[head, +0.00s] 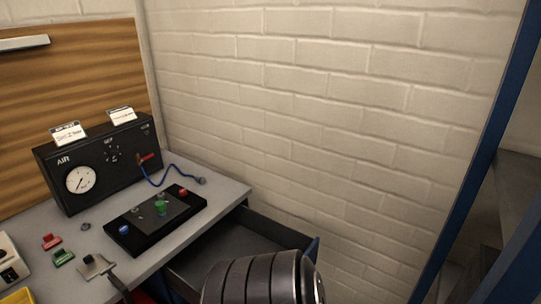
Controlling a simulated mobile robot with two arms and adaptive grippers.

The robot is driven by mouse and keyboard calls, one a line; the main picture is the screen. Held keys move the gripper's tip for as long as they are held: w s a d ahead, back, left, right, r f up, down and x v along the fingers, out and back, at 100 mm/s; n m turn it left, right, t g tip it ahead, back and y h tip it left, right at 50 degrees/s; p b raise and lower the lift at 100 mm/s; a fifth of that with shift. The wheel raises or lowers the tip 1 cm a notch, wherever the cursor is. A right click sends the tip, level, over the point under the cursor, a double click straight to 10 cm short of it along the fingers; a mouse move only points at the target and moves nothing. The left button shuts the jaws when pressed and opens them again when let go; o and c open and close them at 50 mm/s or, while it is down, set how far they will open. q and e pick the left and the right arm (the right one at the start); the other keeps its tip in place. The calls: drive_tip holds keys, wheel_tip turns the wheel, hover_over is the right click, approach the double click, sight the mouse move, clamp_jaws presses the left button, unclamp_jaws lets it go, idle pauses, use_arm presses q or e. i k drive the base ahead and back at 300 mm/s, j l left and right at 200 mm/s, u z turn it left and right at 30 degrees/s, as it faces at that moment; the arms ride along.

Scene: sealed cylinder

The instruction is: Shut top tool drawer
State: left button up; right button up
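The top tool drawer (235,242) is pulled out from under the grey workbench (225,193). Its grey inside shows and looks empty where visible. A dark ribbed arm link of mine covers the near part of the drawer. Whether it touches the drawer cannot be told.
A black air-gauge box (100,165) stands at the back of the bench, with a blue hose (165,176). A black panel with coloured parts (155,217) lies near the bench edge. A brick wall (330,110) stands behind. A blue upright (480,160) is at right.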

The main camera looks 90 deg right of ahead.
sight(243, 232)
drive_tip(key=z, duration=0.85)
drive_tip(key=j+z, duration=0.1)
drive_tip(key=z, duration=0.75)
drive_tip(key=j+z, duration=0.1)
drive_tip(key=z, duration=1.2)
drive_tip(key=i+j+u, duration=0.1)
drive_tip(key=j, duration=0.3)
